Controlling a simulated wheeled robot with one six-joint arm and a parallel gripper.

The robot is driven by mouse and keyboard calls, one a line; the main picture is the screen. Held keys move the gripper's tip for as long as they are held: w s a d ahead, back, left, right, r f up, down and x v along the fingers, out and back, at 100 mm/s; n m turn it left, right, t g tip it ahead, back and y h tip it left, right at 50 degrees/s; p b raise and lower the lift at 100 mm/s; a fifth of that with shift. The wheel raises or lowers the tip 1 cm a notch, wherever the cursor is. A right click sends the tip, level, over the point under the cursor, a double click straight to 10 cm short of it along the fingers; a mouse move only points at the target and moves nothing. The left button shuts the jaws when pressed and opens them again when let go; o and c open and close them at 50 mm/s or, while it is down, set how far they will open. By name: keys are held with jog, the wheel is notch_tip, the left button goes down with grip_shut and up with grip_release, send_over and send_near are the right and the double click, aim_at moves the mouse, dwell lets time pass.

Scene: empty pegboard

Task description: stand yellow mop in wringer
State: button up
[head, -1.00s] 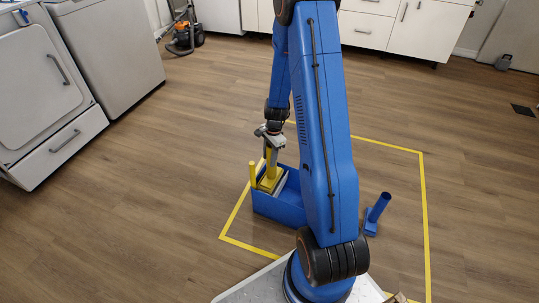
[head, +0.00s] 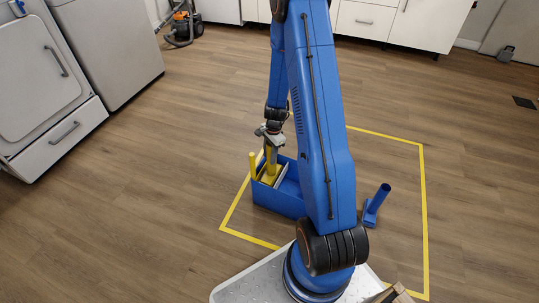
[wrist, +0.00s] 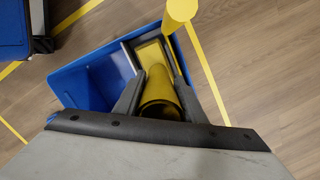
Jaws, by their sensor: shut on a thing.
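The yellow mop has an upright tube handle (head: 271,158) and a flat yellow head, which shows in the wrist view (wrist: 152,55). My gripper (head: 272,147) is shut on the handle from above. The grey-framed wringer (head: 283,177) is at the left end of a blue bucket (head: 280,202), with a yellow post (head: 253,167) at its corner. The mop head lies inside the wringer frame, also seen in the wrist view (wrist: 130,52). The fingers hide part of the handle, and I cannot tell whether the head rests on the bottom.
A blue piece with an upright tube and flat base (head: 376,207) stands on the floor right of my arm. Yellow tape (head: 424,215) outlines a floor area around the bucket. White appliances (head: 50,90) stand at the left. The floor between is clear.

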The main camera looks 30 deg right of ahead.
jog(key=o, duration=1.5)
jog(key=shift+r, duration=0.1)
notch_tip(320, 180, up, 17)
jog(key=d, duration=0.2)
jog(key=s+a+r+n, duration=0.4)
jog(key=a+r, duration=0.1)
jog(key=r, duration=0.5)
jog(key=s+a+r+n+t, duration=0.1)
jog(key=s+a+r+n, duration=0.3)
jog(key=s, duration=0.4)
jog(key=s+a+r+n+t+h, duration=0.1)
jog(key=s+a+r+n+t, duration=0.1)
jog(key=s+a+r+n, duration=0.2)
jog(key=s+a+r+n+t, duration=0.1)
jog(key=s+a+r+n, duration=0.3)
jog(key=s+r, duration=0.4)
jog(key=s+n, duration=0.1)
jog(key=s, duration=0.5)
jog(key=shift+r+n+t, duration=0.25)
jog(key=shift+n+t, duration=0.15)
